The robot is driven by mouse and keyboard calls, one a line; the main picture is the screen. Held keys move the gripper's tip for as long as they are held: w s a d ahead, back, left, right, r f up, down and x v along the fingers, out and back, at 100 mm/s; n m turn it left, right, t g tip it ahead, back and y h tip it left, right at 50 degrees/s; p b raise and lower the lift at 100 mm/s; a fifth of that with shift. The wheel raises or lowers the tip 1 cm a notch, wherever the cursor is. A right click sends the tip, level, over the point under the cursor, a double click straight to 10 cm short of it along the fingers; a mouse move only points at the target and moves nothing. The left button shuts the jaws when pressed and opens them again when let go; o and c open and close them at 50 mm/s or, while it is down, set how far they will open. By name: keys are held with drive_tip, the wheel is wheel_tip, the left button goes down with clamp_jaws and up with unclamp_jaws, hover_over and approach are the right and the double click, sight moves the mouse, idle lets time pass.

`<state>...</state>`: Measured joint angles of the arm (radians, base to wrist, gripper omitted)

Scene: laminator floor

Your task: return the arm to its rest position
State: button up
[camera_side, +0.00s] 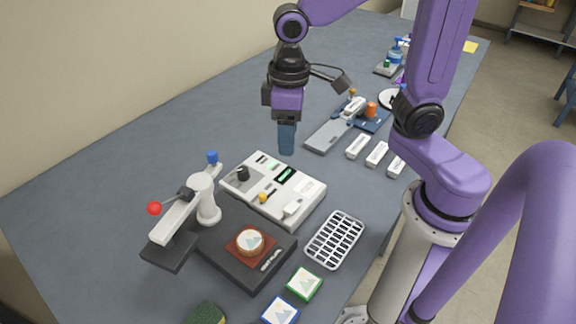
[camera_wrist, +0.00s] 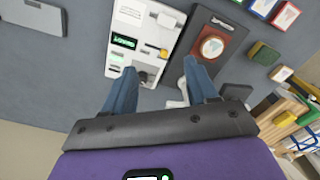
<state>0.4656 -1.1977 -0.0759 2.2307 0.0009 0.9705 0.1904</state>
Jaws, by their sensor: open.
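My gripper (camera_side: 287,140) hangs pointing down above the far edge of the white control panel, with clear air around it. In the wrist view its two blue fingers (camera_wrist: 163,88) stand apart with nothing held between them. My purple arm bends over the table from the right. The white control panel (camera_side: 310,190) has a green-lit display, a black knob and a yellow button; it also shows in the wrist view (camera_wrist: 120,50).
A press with a red-balled lever (camera_side: 155,208) stands on a dark base (camera_side: 215,262) bearing a round badge on a red square. A wire rack (camera_side: 335,240), picture tiles (camera_side: 304,282), white blocks (camera_side: 358,147) and a grey plate (camera_side: 325,137) lie around. The table's left side is clear.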

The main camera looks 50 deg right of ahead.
drive_tip(key=s+d+f+n, duration=0.1)
drive_tip(key=s+d+n, duration=0.1)
drive_tip(key=s, duration=0.5)
drive_tip(key=s+d+n, duration=0.3)
drive_tip(key=s+n, duration=0.1)
drive_tip(key=s, duration=0.3)
drive_tip(key=shift+f, duration=0.35)
